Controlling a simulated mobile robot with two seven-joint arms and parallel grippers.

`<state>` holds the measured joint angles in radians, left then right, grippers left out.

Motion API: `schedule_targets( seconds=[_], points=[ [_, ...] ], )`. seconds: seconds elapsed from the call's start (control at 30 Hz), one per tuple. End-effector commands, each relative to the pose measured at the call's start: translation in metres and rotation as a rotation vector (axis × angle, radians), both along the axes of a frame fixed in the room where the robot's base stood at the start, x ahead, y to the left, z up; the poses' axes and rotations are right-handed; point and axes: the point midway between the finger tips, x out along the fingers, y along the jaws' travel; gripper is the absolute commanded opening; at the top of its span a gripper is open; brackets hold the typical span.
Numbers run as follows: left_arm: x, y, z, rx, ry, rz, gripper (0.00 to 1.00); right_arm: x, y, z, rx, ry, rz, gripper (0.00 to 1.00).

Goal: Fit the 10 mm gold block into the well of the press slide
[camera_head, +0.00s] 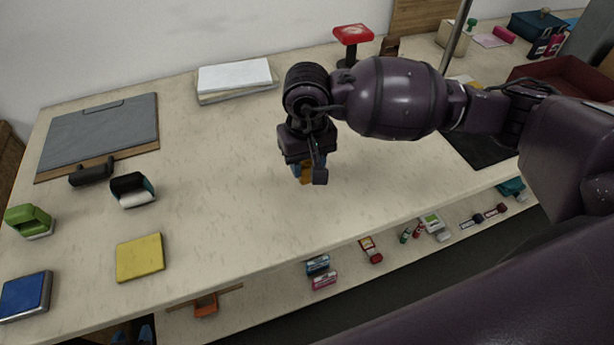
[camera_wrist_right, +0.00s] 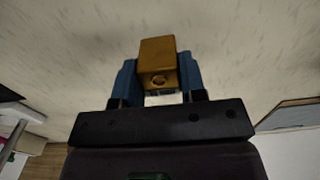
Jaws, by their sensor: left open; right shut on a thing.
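My right gripper (camera_head: 306,168) is over the middle of the table, pointing down. Part of the block is hidden by the fingers. I cannot make out the press slide or its well for certain in either view. My left gripper is not in view.
A clipboard (camera_head: 98,132), a yellow pad (camera_head: 140,258), a black-and-white item (camera_head: 132,189) and a blue box (camera_head: 25,297) lie at the left. A paper stack (camera_head: 235,79) and a red-topped stand (camera_head: 353,34) stand behind. The table around the block is clear.

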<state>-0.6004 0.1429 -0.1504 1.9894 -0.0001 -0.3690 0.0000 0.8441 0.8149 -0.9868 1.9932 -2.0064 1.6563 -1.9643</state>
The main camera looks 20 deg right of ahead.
Motion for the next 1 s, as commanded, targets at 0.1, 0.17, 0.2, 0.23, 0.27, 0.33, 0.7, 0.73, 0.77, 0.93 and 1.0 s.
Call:
schedule_targets(
  seconds=[0.1,0.17,0.2,0.23,0.27,0.33,0.7,0.73,0.77,0.93,1.0],
  points=[
    [0.001,0.000,0.001,0.000,-0.002,0.000,0.43,0.000,0.000,-0.007,0.000,0.000,-0.001,0.05],
    [0.001,0.000,0.001,0.000,-0.003,0.000,0.43,0.000,0.000,-0.010,0.000,0.000,-0.001,0.05],
    [0.001,0.000,0.002,0.000,-0.003,0.000,0.43,0.000,0.000,-0.012,0.000,0.000,-0.001,0.05],
    [0.001,0.000,0.002,0.000,-0.003,0.000,0.43,0.000,0.000,-0.014,0.000,0.000,-0.001,0.05],
    [0.002,0.000,0.002,0.000,-0.004,0.000,0.43,0.000,0.000,-0.017,0.000,0.000,0.000,0.05],
    [0.002,0.000,0.002,0.000,-0.004,0.000,0.43,-0.001,0.000,-0.026,0.001,0.003,0.000,0.05],
    [0.002,0.000,0.003,0.000,-0.005,0.000,0.43,0.001,0.000,-0.051,0.000,-0.002,0.000,0.05],
    [0.001,0.000,0.003,0.000,-0.004,0.000,0.43,0.001,0.000,-0.051,0.000,-0.002,0.000,0.05],
    [0.001,0.000,0.003,0.000,-0.004,0.000,0.43,0.001,0.000,-0.051,0.000,-0.002,0.000,0.05],
    [-0.001,0.000,-0.002,0.000,0.001,0.001,0.43,0.000,0.000,-0.054,0.000,-0.001,0.000,0.05],
    [-0.002,0.000,-0.002,0.000,0.003,0.002,0.43,0.000,0.000,-0.055,0.000,-0.001,0.000,0.41]
  ],
)
